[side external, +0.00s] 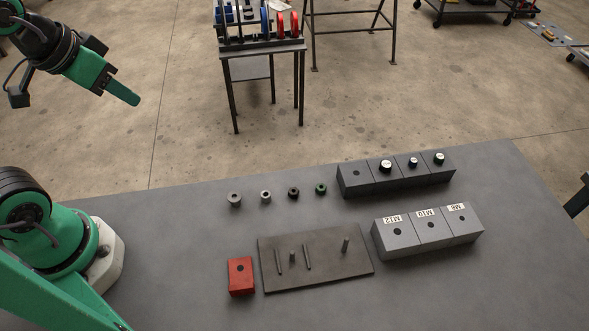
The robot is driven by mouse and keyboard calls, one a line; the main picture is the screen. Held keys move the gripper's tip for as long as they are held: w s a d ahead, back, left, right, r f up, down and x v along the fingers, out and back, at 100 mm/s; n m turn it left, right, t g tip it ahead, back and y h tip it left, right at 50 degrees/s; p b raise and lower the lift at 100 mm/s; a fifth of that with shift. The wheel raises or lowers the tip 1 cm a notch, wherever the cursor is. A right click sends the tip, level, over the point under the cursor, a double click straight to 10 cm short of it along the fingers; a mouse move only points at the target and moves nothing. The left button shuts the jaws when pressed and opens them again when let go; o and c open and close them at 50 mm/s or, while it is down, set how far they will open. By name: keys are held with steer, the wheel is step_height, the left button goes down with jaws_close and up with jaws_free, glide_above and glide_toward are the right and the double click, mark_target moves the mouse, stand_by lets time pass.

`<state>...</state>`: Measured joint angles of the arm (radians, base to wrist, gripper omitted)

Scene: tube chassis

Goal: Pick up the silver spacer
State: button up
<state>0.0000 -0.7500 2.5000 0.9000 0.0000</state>
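The smaller, brighter one (265,196) looks most like the silver spacer. The wider grey one (234,199) is just left of it, and I cannot fully tell which is the spacer. Both are apart from each other, each with a dark hole on top. My gripper (130,97) has green fingers and is high at the upper left, well away from these parts. Its fingers overlap from this side, so the gap between them is hidden. Nothing shows in its grip.
A black ring (293,192) and a green ring (321,188) continue the row. A dark block row (355,188) and a labelled grey block row (395,240) stand right. A dark plate (330,268) with several pins and a red block (240,277) are in front.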

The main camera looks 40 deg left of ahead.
steer(key=shift+o, duration=0.2)
steer(key=shift+o, duration=0.8)
steer(key=shift+w, duration=0.1)
steer(key=w+d+f+m+g, duration=0.3)
steer(key=w+d+f+m, duration=0.35)
steer(key=w+d, duration=0.3)
steer(key=w+d+f+m+g, duration=0.1)
steer(key=d+f+m, duration=0.4)
steer(key=d+f, duration=0.5)
steer(key=shift+w+d+g, duration=0.25)
steer(key=shift+d+g, duration=0.1)
steer(key=shift+g, duration=0.45)
steer(key=shift+f+m, duration=0.2)
steer(key=shift+m, duration=0.05)
